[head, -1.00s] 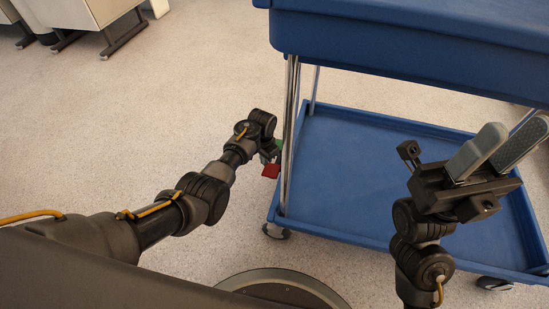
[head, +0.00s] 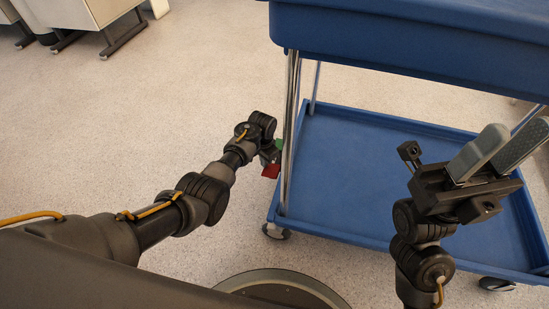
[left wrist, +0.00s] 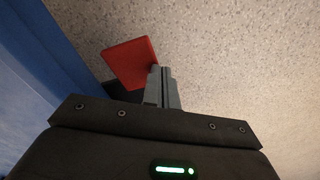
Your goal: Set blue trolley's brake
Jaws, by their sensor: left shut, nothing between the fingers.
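The blue trolley (head: 385,185) stands in front of me, with its upper tray (head: 400,40) above and a lower tray below. A small red tab (head: 270,171) and a green one (head: 279,144) sit by its left front post. The red tab also shows in the left wrist view (left wrist: 132,63), flat and tilted. My left gripper (head: 267,156) is beside that post, by the tabs, partly hidden by its own wrist. In the left wrist view its fingers (left wrist: 162,85) are shut and empty, right beside the red tab; I cannot tell whether they touch. My right gripper (head: 510,140) is open and empty, over the trolley's right part.
A front caster (head: 276,231) is under the trolley's left corner and another (head: 496,284) under the right. Pale speckled floor is free to the left. Grey furniture (head: 85,18) stands at the far upper left.

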